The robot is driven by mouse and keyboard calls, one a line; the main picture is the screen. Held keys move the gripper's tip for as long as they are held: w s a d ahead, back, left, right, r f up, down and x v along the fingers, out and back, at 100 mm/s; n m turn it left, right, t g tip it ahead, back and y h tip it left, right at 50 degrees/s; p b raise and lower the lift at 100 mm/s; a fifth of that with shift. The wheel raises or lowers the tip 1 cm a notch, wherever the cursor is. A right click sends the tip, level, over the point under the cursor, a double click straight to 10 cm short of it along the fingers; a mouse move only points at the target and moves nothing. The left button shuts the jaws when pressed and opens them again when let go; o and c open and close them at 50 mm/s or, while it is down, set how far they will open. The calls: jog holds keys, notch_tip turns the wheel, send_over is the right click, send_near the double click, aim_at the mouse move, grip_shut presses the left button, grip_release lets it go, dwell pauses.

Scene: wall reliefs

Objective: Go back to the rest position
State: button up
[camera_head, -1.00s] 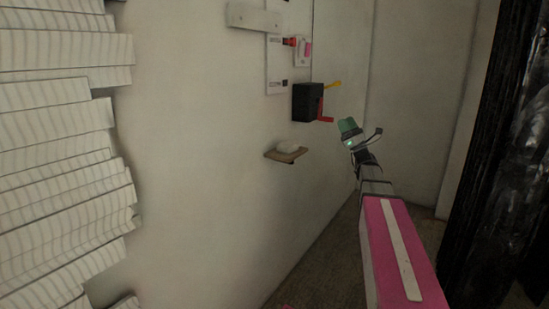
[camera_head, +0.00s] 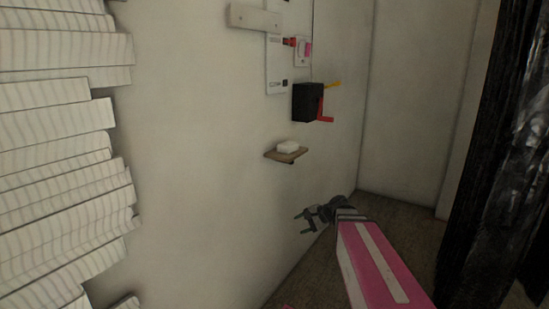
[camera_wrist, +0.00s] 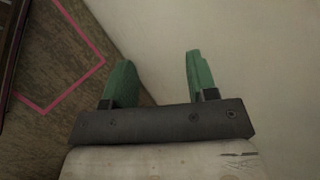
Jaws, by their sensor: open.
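My gripper (camera_head: 306,221) is low in the head view, below and to the right of the small wall shelf, with its jaws apart and nothing between them. In the wrist view its two green fingers (camera_wrist: 156,80) are spread, with floor and pale wall behind them. My pink arm reaches in from the bottom right of the head view.
A wooden shelf (camera_head: 272,155) on the wall (camera_head: 200,170) bears a white block (camera_head: 288,147). Above it are a black box (camera_head: 306,103) with a red handle (camera_head: 322,112) and a white panel (camera_head: 276,75). White slatted relief (camera_head: 55,130) lines the left; black glossy material (camera_head: 500,160) stands right.

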jog(key=s+d+f+n+g+h, duration=0.3)
jog(key=s+d+f+n+h, duration=0.5)
jog(key=s+f+h, duration=0.2)
notch_tip(320, 180, down, 2)
jog(key=shift+s+f+n, duration=0.1)
jog(key=shift+s+n, duration=0.3)
jog(key=shift+s, duration=0.8)
